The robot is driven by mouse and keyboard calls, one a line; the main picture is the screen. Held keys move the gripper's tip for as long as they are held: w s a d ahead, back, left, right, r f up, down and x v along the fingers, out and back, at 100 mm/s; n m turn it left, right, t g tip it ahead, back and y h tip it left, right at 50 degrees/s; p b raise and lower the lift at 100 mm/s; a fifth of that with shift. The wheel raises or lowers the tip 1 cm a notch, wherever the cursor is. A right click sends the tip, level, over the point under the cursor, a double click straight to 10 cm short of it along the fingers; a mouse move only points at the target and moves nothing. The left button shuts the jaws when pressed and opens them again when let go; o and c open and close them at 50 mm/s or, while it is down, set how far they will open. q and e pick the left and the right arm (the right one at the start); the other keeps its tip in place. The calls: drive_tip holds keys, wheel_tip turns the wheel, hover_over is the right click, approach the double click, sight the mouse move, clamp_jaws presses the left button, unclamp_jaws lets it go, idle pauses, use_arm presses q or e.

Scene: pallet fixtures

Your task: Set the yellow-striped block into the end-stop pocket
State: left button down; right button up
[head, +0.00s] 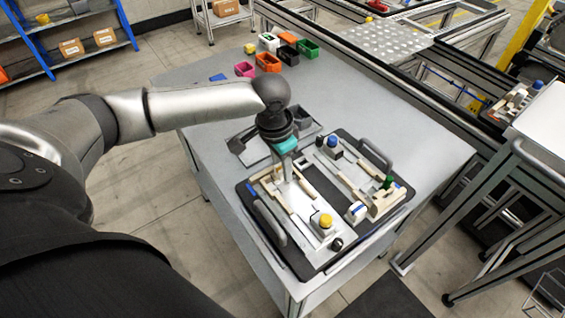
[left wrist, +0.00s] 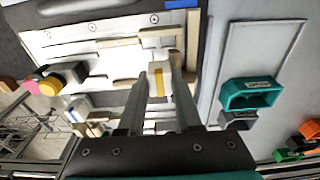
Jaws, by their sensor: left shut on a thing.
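My left gripper (head: 287,177) points down over the near-left fixture plate on the dark pallet (head: 325,268). In the left wrist view its two fingers (left wrist: 163,84) are shut on the yellow-striped block (left wrist: 158,74), a pale block with one yellow band. In the head view the block is hidden or too small to make out. Wooden rails (left wrist: 119,43) of the fixture lie just beyond the block, with a short cross piece near its far end that looks like the end-stop pocket (left wrist: 158,42). I cannot tell whether the block touches them. My right gripper is not in view.
The pallet has grey handles (head: 270,222), a yellow knob (head: 325,220), and a second fixture with a blue-topped post (head: 333,142) and a green knob (head: 387,182). Coloured bins, such as the orange one (head: 268,62), stand at the table's back.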

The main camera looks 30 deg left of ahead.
use_arm(q)
drive_tip(key=shift+f, duration=0.4)
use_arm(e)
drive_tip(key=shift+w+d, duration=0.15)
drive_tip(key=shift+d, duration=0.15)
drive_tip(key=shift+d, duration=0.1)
use_arm(q)
drive_tip(key=shift+f, duration=0.45)
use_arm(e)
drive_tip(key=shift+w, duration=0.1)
use_arm(q)
drive_tip(key=c, duration=0.5)
unclamp_jaws()
drive_tip(key=r+p, duration=0.1)
drive_tip(key=r, duration=0.4)
drive_tip(key=s+r+p, duration=0.1)
drive_tip(key=r, duration=0.9)
drive_tip(key=shift+s+a+p, duration=0.35)
drive_tip(key=shift+p, duration=0.05)
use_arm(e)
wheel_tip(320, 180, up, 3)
